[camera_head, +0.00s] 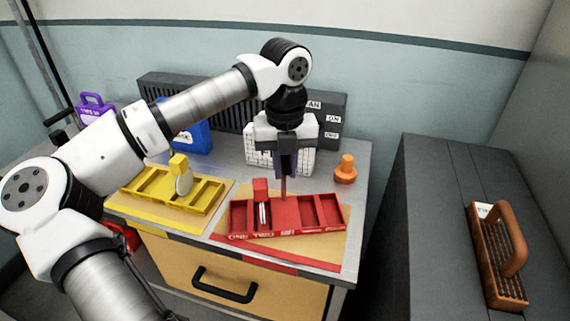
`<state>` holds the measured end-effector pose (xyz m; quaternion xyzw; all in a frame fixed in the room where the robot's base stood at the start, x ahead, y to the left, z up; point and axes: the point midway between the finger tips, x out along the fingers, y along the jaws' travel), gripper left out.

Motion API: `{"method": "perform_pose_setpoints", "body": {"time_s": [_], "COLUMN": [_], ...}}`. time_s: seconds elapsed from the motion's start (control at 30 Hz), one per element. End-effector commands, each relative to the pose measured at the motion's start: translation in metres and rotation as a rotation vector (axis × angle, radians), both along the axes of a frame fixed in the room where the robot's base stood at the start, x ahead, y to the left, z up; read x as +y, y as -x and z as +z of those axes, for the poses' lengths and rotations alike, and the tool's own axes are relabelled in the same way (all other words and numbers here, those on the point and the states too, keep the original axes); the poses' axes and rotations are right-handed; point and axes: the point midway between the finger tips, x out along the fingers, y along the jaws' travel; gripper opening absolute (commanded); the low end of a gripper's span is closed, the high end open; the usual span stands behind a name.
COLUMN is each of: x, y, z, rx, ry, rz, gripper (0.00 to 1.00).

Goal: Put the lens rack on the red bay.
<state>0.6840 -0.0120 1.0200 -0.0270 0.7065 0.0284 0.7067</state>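I cannot tell for certain which piece is the lens rack. A yellow divided tray (206,198) at left carries a yellow-topped piece (180,164) with a pale round disc (184,184). A red divided tray (334,211) with white lettering on its front lies on a tan mat with a red front strip, the red bay (270,262). It carries a red-topped piece (261,187) with pale plates. My gripper (285,171) points down over the red tray. A thin reddish post (283,188) rises right under its fingertips; whether they grip it is unclear.
Behind my gripper stand a white grid basket (304,162) and a dark slatted unit (330,125). An orange knob-shaped object (346,170) is at right. A brown handled rack (500,262) lies on the dark cabinet (430,190), across a gap. Blue (196,138) and purple (94,108) containers stand at left.

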Motion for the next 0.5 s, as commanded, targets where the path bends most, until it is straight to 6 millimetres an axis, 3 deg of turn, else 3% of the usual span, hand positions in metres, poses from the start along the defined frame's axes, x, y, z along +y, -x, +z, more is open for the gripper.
{"method": "perform_pose_setpoints", "body": {"time_s": [0.03,0.17,0.5], "x": [0.0002,0.0002,0.0002], "y": [-0.0001,0.0,0.0], "z": [-0.0001,0.0,0.0041], "rx": [0.0,0.0,0.001], "ry": [0.0,0.0,0.0], "rz": [0.0,0.0,0.0], "gripper": [0.22,0.38,0.38]}}
